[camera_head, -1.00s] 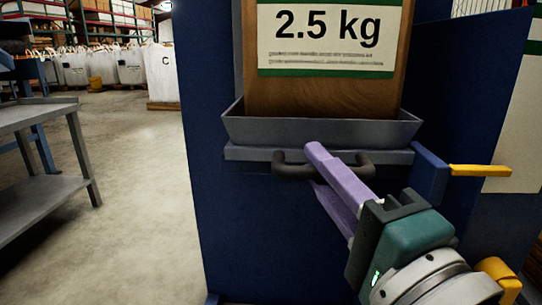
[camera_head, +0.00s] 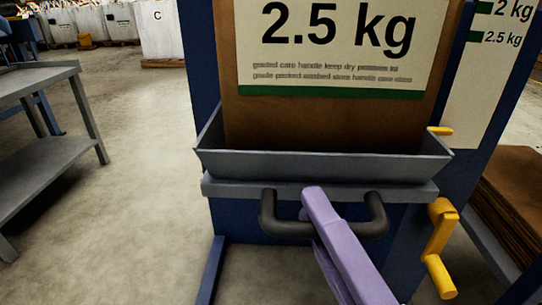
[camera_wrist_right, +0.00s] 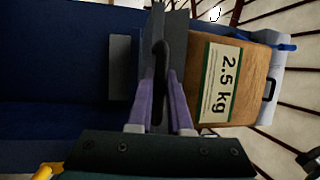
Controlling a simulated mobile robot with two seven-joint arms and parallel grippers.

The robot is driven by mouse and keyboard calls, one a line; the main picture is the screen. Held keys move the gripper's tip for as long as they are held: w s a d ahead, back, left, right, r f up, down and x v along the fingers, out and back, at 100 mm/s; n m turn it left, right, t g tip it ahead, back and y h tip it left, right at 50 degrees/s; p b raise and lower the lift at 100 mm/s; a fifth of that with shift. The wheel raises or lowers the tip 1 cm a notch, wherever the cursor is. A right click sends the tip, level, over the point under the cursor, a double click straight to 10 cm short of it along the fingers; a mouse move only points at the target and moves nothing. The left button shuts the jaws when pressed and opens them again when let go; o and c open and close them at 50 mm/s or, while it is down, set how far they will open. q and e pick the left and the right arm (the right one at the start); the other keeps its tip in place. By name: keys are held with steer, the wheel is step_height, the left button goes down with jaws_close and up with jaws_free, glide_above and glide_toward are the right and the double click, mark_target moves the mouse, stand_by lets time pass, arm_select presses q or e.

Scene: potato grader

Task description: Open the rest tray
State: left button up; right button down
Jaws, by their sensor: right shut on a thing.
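The rest tray is a grey, shallow tray with sloped walls (camera_head: 330,166) on a flat grey ledge. It stands out from the front of a blue machine. A brown paper bag marked 2.5 kg (camera_head: 330,115) stands upright in it. A dark bar handle (camera_head: 285,228) is on the front of the ledge. My right gripper (camera_head: 314,205) has its purple fingers shut on this handle near its middle. In the right wrist view the handle (camera_wrist_right: 160,55) runs between the two fingers (camera_wrist_right: 161,100). My left gripper is not in view.
A yellow crank (camera_head: 440,245) is right of the tray, close to my right fingers. A grey table (camera_head: 40,80) stands at the left. Stacked brown sheets (camera_head: 512,195) are at the right. The floor between table and machine is clear.

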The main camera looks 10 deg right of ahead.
steer(key=c, duration=0.8)
jaws_free()
steer(key=shift+c, duration=0.2)
steer(key=p+v, duration=0.2)
steer(key=v, duration=0.8)
